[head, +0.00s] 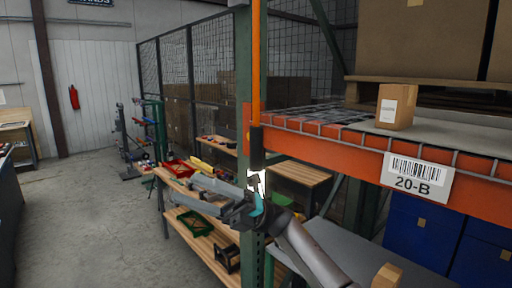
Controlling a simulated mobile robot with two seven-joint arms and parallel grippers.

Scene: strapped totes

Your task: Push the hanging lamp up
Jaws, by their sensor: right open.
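The hanging lamp shows as an orange cord (256,62) running down from the top of the view, a black socket (257,148) and a bright white bulb (256,182) at the lower end. It hangs upright in front of the green rack post. My right arm comes in from the lower right. My right gripper (180,183) is open and empty, its fingers pointing left. Its wrist lies just below the bulb and seems to cover the bulb's lower end; I cannot tell whether they touch. My left gripper is not in view.
An orange rack beam (330,158) labelled 20-B and a small carton (396,107) are at the right. A wooden workbench (205,236) with trays stands behind my gripper. A wire mesh fence (175,60) stands farther back. Open floor (85,215) lies at the left.

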